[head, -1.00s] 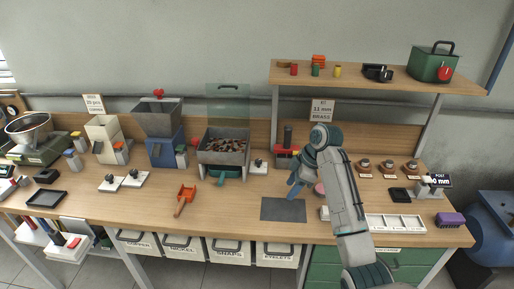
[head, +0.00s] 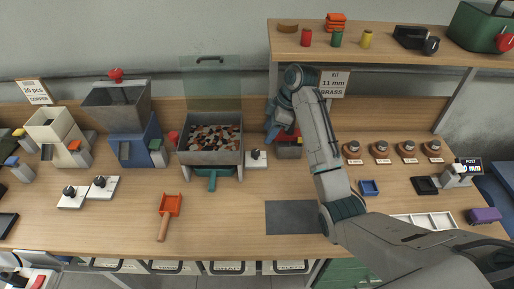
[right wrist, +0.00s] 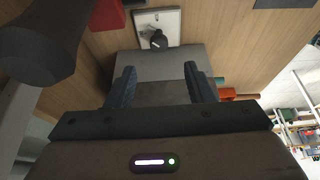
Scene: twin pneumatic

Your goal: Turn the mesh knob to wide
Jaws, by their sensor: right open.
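My right gripper (head: 272,136) is raised just right of that plate, apart from the knob. In the wrist view the right gripper (right wrist: 160,82) is open and empty, a grey box between and behind its fingers. My left gripper is not in view.
Two more black knobs on white plates (head: 70,196) stand at the left. A red machine (head: 290,151) is beside my right gripper, partly hidden. An orange scoop (head: 169,205) and a grey mat (head: 292,218) lie in front. A shelf (head: 380,50) runs above on the right.

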